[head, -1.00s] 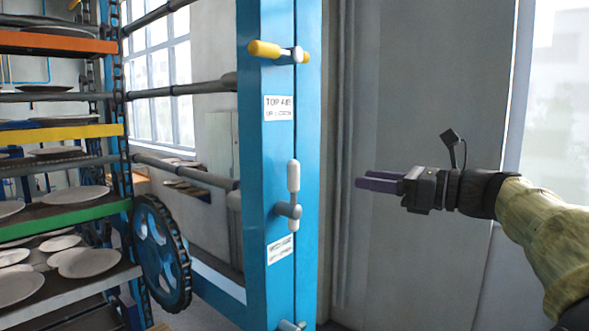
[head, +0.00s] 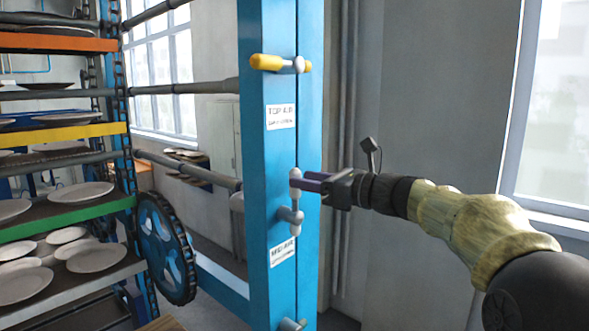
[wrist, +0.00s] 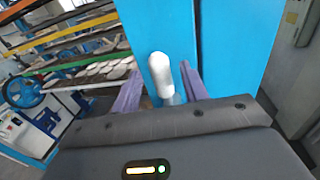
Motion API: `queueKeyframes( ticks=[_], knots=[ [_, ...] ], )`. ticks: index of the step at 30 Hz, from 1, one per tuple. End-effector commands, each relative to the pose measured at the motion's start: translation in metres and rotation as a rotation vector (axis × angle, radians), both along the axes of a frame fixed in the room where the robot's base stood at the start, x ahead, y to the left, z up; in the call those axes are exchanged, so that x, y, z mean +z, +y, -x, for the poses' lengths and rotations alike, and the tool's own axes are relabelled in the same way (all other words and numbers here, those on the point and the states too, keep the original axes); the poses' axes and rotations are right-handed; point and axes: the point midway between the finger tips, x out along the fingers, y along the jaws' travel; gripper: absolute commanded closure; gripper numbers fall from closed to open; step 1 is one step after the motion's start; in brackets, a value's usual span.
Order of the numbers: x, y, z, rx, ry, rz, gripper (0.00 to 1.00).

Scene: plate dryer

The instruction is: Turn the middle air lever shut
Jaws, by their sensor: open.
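The middle air lever (head: 295,188) is a white upright handle on a grey pivot, mounted on the blue post (head: 270,160) above the "MID AIR" label (head: 282,251). My gripper (head: 305,182) reaches in from the right at the height of the handle's upper part. In the wrist view the white lever (wrist: 161,72) stands between the two purple fingers of my gripper (wrist: 160,88). The fingers are open, with a gap visible on either side of the handle. The lower part of the lever is hidden behind my gripper's body in the wrist view.
The yellow top lever (head: 268,62) lies sideways above the "TOP AIR" label (head: 281,117). A lower grey pivot (head: 290,325) shows at the bottom edge. Plate racks (head: 65,210) and a chain wheel (head: 166,248) stand left. Right of the post is mostly clear before the wall.

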Motion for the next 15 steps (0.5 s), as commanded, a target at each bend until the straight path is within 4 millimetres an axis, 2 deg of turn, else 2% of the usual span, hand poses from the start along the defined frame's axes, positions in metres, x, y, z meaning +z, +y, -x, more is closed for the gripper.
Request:
queueKeyframes(
  ticks=[1,6,15],
  knots=[
    [0.003,0.009,-0.004,0.004,0.001,0.000,0.56],
    [0.002,0.027,-0.014,0.003,0.000,-0.001,0.56],
    [0.000,0.032,-0.016,0.002,-0.001,0.000,0.56]
  ],
)
